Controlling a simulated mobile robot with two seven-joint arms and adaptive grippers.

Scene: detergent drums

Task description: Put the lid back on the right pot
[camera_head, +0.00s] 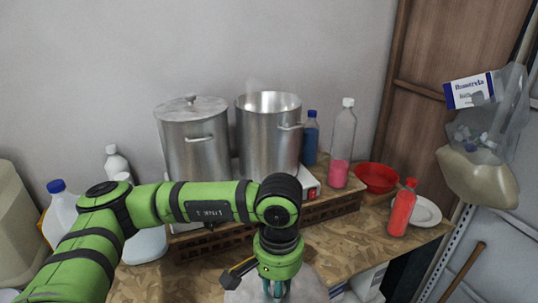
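The right pot (268,140) is a tall steel pot, open at the top, with faint steam above it. The left pot (196,150) beside it wears its lid (191,107). A light grey round piece, seemingly the loose lid (309,287), lies at the bottom edge, partly cut off and partly behind my gripper. My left arm crosses in front of the pots, and my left gripper (274,291) points down over this grey piece. Its fingertips are small and cut by the frame edge, so I cannot tell its opening or contact. My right gripper is out of view.
Both pots stand on a hotplate on a low wooden platform. A blue bottle (310,138), pink bottle (342,145), red bowl (376,178), red bottle (402,208) and white plate (427,212) stand right. White jugs stand left. The counter front (335,240) is fairly clear.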

